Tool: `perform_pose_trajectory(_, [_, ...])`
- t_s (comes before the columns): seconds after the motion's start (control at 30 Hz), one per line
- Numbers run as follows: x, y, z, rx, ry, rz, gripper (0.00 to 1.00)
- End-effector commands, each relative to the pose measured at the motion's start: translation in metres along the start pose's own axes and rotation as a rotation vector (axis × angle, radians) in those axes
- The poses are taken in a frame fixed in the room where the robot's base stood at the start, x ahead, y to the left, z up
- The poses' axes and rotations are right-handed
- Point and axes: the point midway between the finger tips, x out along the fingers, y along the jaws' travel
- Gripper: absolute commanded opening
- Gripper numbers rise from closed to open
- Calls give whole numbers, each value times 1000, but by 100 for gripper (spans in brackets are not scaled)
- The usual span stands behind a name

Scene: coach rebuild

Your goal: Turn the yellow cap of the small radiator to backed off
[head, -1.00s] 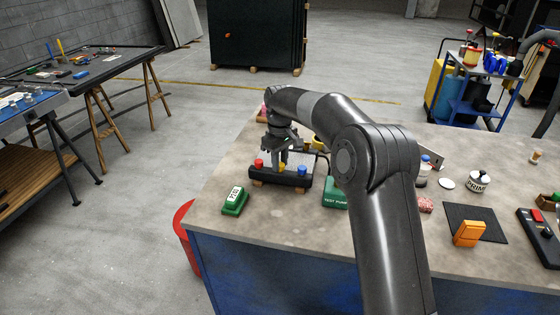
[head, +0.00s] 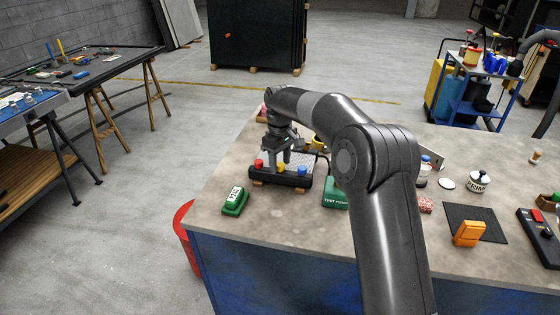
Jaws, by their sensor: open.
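The small radiator (head: 269,177) is a low black block on wooden feet on the bench. It carries a red cap (head: 259,163) at the left, the yellow cap (head: 281,168) in the middle and a blue cap (head: 302,170) at the right. My gripper (head: 279,161) is open, pointing down just above and behind the yellow cap. Its fingers partly stand before the back of the radiator. I cannot tell whether a finger touches the cap. The cap's turn position is too small to read.
A green labelled box (head: 235,201) stands at the front left of the radiator. A green test pump (head: 335,193) is close to its right, partly behind my arm. A red bin (head: 187,236) stands on the floor beside the bench. The bench top (head: 275,226) in front is clear.

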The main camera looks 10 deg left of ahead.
Motion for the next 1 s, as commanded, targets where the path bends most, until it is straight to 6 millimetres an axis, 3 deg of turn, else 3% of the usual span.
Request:
perform_pose_trajectory(0.23, [-12, 0, 0, 0, 1, 1, 48])
perform_pose_trajectory(0.7, [-96, 0, -1, 0, 2, 1, 48])
perform_pose_trajectory(1.0, [-108, 0, 0, 0, 0, 0, 48])
